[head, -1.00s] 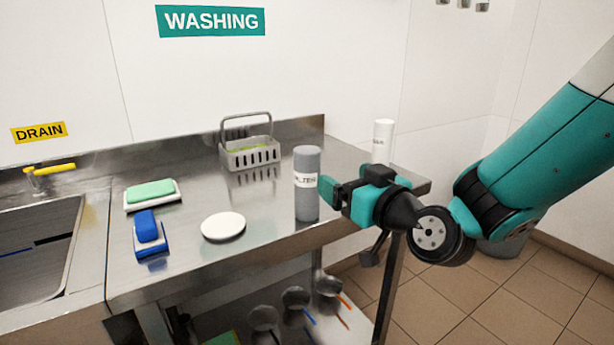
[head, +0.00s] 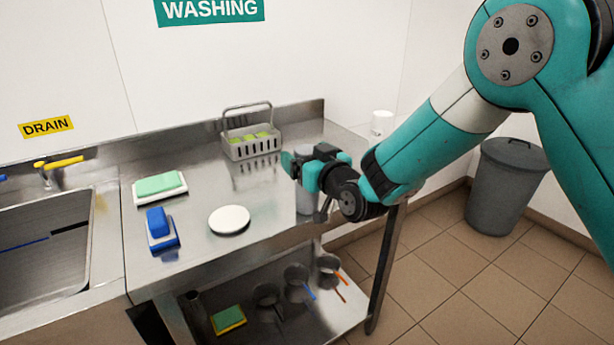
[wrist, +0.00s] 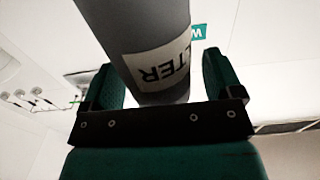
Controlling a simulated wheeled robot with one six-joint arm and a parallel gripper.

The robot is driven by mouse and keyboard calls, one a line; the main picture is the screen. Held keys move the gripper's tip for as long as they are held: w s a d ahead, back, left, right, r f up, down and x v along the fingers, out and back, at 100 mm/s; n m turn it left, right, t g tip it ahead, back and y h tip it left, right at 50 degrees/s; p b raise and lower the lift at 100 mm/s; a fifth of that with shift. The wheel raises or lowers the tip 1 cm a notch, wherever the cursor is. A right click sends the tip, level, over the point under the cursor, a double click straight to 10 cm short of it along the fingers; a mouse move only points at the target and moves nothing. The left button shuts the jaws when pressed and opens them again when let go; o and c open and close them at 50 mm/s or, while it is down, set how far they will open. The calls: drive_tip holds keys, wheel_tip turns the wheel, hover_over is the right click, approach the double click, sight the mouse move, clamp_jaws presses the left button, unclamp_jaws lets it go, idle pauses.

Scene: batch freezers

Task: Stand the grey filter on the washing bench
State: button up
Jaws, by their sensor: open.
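The grey filter (head: 306,203), a cylinder with a white label, stands upright on the steel washing bench (head: 203,190), near its right end. My gripper (head: 298,166) is at the filter's upper part and hides much of it in the head view. In the wrist view the filter (wrist: 150,35) rises between the two green fingers of my gripper (wrist: 165,78), with part of its label showing. The fingers are apart, with a visible gap on the right side; contact on the left is hard to tell.
A white cylinder (head: 381,122) stands at the back right, behind my arm. A grey basket (head: 252,148), a white disc (head: 229,220), a green sponge (head: 160,185) and a blue brush (head: 160,230) are on the bench. A grey bin (head: 506,185) stands on the floor at right.

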drive_tip(key=c, duration=1.3)
clamp_jaws()
drive_tip(key=shift+r, duration=0.1)
